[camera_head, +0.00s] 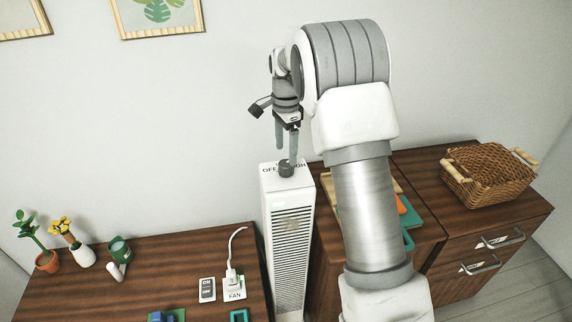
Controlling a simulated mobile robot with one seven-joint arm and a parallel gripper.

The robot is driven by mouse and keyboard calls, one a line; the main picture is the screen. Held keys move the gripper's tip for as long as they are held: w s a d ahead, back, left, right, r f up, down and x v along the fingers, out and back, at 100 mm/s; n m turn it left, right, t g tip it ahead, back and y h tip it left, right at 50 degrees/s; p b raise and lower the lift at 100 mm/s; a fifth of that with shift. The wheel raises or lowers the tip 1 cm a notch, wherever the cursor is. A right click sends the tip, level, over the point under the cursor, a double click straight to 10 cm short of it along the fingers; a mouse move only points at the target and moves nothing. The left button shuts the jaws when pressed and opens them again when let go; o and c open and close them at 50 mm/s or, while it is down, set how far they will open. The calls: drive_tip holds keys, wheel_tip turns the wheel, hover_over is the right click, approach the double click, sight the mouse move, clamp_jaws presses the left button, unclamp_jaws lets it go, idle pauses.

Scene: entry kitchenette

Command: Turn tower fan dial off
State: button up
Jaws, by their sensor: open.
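The white tower fan (290,230) stands between two wooden cabinets, with a vertical grille on its front. Its dark round dial (286,169) sits on the top face. Printed lettering beside the dial is partly hidden; "OFF" shows to its left. My gripper (286,152) points down from above, open, with its fingers spread just over the fan's top. One fingertip is close to the dial; I cannot tell whether it touches. The dial's exact setting is too small to read.
A wicker basket (488,176) stands on the right cabinet. My arm hides part of the middle. The wall is close behind.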

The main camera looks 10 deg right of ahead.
sight(286, 163)
drive_tip(key=shift+f, duration=2.8)
clamp_jaws()
